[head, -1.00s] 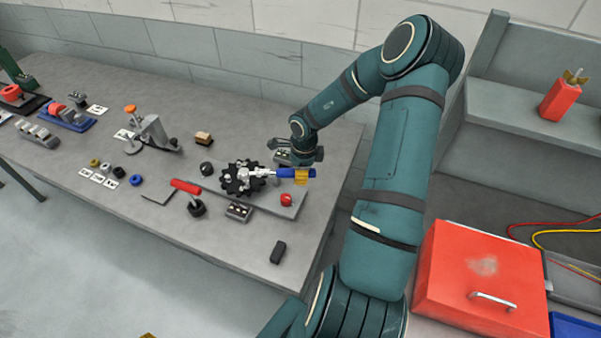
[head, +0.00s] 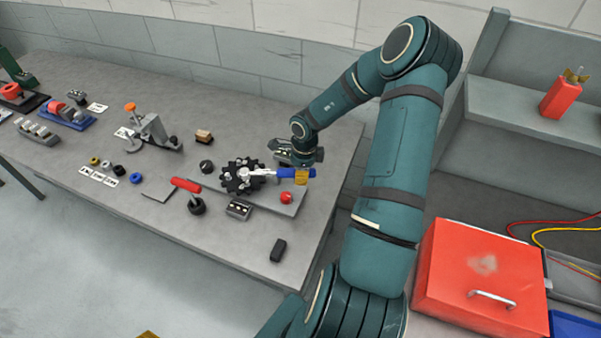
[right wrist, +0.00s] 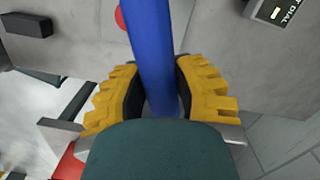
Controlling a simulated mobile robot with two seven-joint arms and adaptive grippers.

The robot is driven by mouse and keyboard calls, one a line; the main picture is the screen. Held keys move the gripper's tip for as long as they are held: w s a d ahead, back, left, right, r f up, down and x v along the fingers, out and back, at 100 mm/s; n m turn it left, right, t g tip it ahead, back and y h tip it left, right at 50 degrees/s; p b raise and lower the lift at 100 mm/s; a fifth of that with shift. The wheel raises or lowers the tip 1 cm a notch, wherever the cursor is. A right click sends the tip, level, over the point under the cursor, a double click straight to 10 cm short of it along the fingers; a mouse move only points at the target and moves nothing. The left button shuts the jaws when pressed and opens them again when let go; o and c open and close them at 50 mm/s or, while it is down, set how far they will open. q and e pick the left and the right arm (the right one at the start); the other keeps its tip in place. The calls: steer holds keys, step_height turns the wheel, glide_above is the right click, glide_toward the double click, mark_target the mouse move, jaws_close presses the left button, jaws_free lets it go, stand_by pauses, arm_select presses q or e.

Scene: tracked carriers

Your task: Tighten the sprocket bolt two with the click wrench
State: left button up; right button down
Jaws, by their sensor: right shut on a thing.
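The black sprocket (head: 231,187) lies on a grey base plate, with several bright bolts on its face. I cannot tell which is bolt two. The click wrench (head: 284,172) has a blue handle and a silver shaft; its head end is over the sprocket, but whether it sits on a bolt is too small to tell. My right gripper (head: 302,175) is shut on the blue handle, which also fills the middle of the right wrist view (right wrist: 152,50) between the yellow fingers (right wrist: 160,92). A yellow tip (head: 148,335) at the bottom edge appears to be my left gripper, mostly out of frame.
A red knob (head: 285,197) is on the plate near the handle. A red-handled tool (head: 186,186), a small grey box (head: 239,210) and a black block (head: 278,250) lie nearby. A grey clamp (head: 153,133) stands left. A red toolbox (head: 480,270) is at right.

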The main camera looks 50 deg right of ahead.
steer(key=shift+f, duration=0.45)
stand_by(0.5)
stand_by(0.4)
steer(key=c, duration=1.5)
jaws_free()
steer(key=shift+c, duration=0.2)
jaws_close()
steer(key=shift+s+a+m, duration=0.5)
steer(key=shift+a, duration=0.2)
steer(key=shift+s+a+m, duration=0.4)
steer(key=shift+a+m, duration=0.2)
steer(key=shift+a, duration=0.15)
